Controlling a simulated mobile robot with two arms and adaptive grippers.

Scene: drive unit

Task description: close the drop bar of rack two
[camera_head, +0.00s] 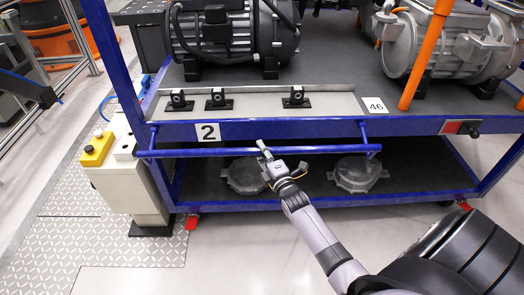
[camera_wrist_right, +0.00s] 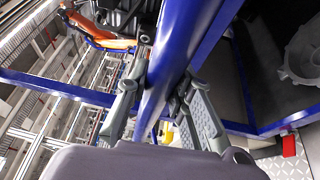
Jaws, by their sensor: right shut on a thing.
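The drop bar (camera_head: 205,153) of rack two is a blue horizontal bar along the front of the blue rack (camera_head: 280,130). It hangs from short side arms, just below the shelf edge with the "2" label (camera_head: 208,132). My right gripper (camera_head: 264,150) is at about the middle of the bar. In the right wrist view the blue bar (camera_wrist_right: 158,85) runs between the two grey fingers of the right gripper (camera_wrist_right: 160,108), which are shut on it. My left gripper is not in view.
Motors (camera_head: 232,28) and small black brackets (camera_head: 217,98) stand on the upper shelf. Round grey castings (camera_head: 357,174) lie on the lower shelf behind the bar. A white post with a yellow button box (camera_head: 97,149) stands close at the left. The floor in front is clear.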

